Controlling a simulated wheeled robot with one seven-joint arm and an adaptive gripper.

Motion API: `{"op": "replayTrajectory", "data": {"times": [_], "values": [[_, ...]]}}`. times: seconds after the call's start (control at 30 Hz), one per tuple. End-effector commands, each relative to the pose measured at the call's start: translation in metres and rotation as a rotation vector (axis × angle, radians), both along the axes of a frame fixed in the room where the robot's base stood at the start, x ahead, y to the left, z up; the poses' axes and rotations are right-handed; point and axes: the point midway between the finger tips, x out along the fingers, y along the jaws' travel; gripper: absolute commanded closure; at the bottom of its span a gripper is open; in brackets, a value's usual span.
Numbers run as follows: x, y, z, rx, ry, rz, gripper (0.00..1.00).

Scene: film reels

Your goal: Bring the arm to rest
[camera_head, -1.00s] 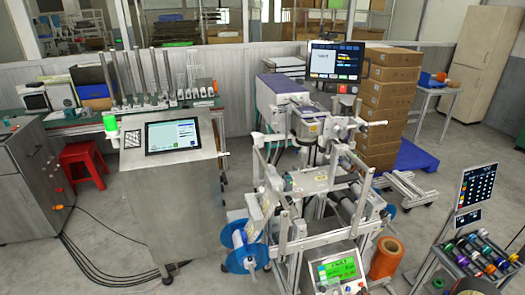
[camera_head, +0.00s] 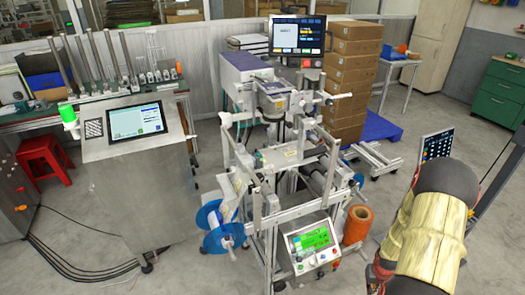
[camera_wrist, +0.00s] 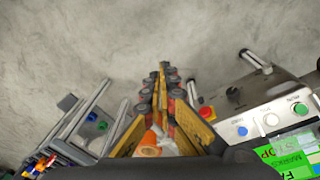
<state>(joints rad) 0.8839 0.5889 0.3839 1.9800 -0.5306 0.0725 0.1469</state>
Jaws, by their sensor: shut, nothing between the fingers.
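My gripper (camera_wrist: 162,76) shows in the wrist view with its yellow and black fingers closed together and nothing between them. It hangs over bare grey floor, between a control panel at the right and a rack at the left. In the head view a yellow and black part of my arm (camera_head: 430,225) fills the lower right. My gripper itself cannot be made out there.
The machine with film reels (camera_head: 222,228) and a green-screen control box (camera_head: 310,243) stands at centre. An orange roll (camera_head: 357,225) is near my arm. The wrist view shows the control panel (camera_wrist: 262,112) close at right and the rack (camera_wrist: 85,122) at left.

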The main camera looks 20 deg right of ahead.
Motion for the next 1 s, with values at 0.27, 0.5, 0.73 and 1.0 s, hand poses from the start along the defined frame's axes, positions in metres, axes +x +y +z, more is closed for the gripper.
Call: {"op": "replayTrajectory", "data": {"times": [0.27,0.5,0.73,1.0], "values": [[0.002,0.062,0.134,0.003,0.128,0.013,1.00],[-0.002,0.138,0.231,0.029,0.150,0.047,1.00],[-0.014,0.216,0.306,0.052,0.103,0.110,1.00],[-0.026,0.294,0.376,0.047,-0.056,0.228,1.00]]}}
